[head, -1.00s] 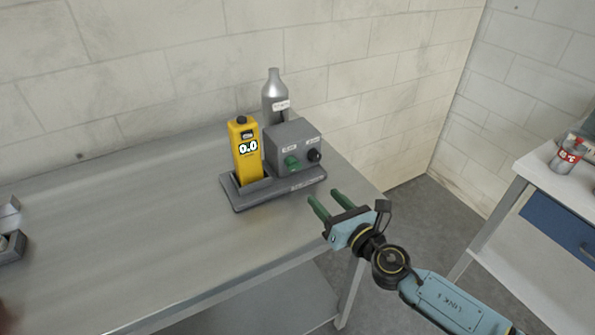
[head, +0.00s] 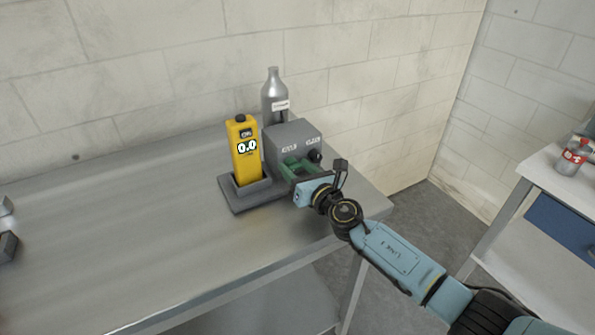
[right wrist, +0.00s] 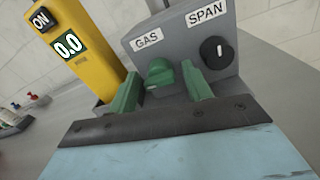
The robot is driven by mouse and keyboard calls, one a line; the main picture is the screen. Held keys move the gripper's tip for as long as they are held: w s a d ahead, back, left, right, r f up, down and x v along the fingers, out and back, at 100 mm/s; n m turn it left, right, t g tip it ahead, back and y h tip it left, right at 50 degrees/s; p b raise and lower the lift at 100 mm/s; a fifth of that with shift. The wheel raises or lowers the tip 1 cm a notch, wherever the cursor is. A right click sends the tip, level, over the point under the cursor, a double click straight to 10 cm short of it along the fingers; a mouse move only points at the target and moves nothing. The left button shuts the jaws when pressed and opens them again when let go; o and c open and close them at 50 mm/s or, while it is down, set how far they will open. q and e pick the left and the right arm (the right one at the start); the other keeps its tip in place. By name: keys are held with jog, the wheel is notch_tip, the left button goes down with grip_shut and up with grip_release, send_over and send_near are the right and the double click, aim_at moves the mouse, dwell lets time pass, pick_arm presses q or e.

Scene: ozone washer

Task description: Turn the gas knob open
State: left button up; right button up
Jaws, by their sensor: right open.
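The green gas knob (right wrist: 160,73) sits on the front of a grey box (right wrist: 188,27), under a label reading GAS. My right gripper (right wrist: 163,92) is open, with one green finger on each side of the knob in the right wrist view. I cannot tell whether the fingers touch it. In the head view my right gripper (head: 297,171) is in front of the box and hides most of the knob.
A black SPAN knob (right wrist: 216,52) is right of the gas knob. A yellow meter (head: 243,152) showing 0.0 stands in the base at left. A grey gas bottle (head: 274,95) stands behind.

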jog(key=c, duration=0.8)
jog(key=shift+f+m, duration=0.1)
jog(key=shift+m, duration=0.3)
jog(key=m+b, duration=0.1)
jog(key=m, duration=0.1)
jog(key=shift+m, duration=0.4)
jog(key=m+b, duration=0.1)
jog(key=m, duration=0.2)
jog(key=shift+f+m+t, duration=0.1)
jog(key=shift+m+t, duration=0.2)
jog(key=shift+m, duration=0.1)
jog(key=m, duration=0.5)
jog(key=shift+m, duration=0.4)
jog(key=m, duration=0.5)
jog(key=shift+s+f+h+p, duration=0.1)
jog(key=shift+f+h+p, duration=0.1)
jog(key=shift+h+p, duration=0.15)
jog(key=shift+m, duration=0.3)
